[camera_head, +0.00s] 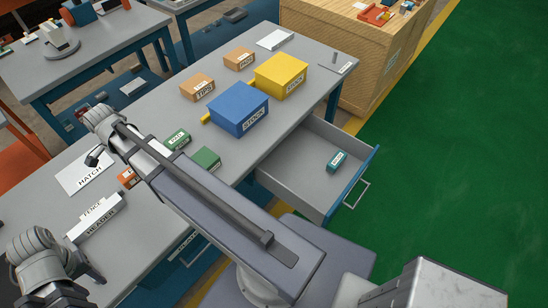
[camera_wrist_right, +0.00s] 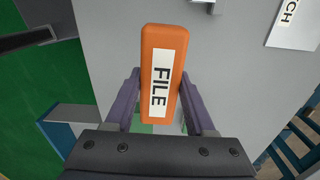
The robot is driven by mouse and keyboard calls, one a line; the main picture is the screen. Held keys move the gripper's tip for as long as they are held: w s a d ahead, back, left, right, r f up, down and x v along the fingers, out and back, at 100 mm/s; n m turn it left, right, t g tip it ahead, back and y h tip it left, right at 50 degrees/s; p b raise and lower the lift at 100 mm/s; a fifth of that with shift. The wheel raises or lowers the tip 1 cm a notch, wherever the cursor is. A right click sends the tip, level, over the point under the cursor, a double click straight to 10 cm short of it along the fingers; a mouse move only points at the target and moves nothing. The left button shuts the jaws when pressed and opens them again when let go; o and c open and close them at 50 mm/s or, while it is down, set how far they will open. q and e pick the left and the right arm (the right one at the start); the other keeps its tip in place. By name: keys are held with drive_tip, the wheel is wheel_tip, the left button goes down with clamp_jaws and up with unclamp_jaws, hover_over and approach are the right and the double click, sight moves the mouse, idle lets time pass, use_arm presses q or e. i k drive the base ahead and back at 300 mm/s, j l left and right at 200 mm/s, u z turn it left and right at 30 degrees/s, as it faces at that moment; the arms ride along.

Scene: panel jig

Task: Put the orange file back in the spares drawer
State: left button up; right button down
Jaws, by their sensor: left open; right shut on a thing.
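The orange file (camera_wrist_right: 163,70) is held upright in the picture between the fingers of my right gripper (camera_wrist_right: 160,105), with its white FILE label facing the camera. In the head view a part of the orange file (camera_head: 127,177) shows beside the HATCH card; my arm hides the rest of it and most of the right gripper. I cannot tell whether the file touches the table. My left gripper (camera_head: 86,270) is open and empty at the lower left. An open drawer (camera_head: 292,160) extends from the table's right side, with a teal box (camera_head: 337,161) inside; its front label is not visible.
A blue STOCK box (camera_head: 238,108), a yellow box (camera_head: 281,76), cardboard boxes (camera_head: 197,88) and green boxes (camera_head: 205,158) stand on the grey table. The HATCH card (camera_head: 86,172) and a white HEADER block (camera_head: 97,217) lie at left. Much of the drawer floor is bare.

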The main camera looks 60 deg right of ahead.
sight(309, 196)
drive_tip(key=k+l+z, duration=0.1)
drive_tip(key=k+l, duration=0.4)
drive_tip(key=l, duration=0.15)
drive_tip(key=k+l+z, duration=0.15)
drive_tip(key=k+l, duration=0.15)
drive_tip(key=k+l+z, duration=0.1)
drive_tip(key=l, duration=0.35)
drive_tip(key=k+l+z, duration=0.1)
drive_tip(key=k+l, duration=0.25)
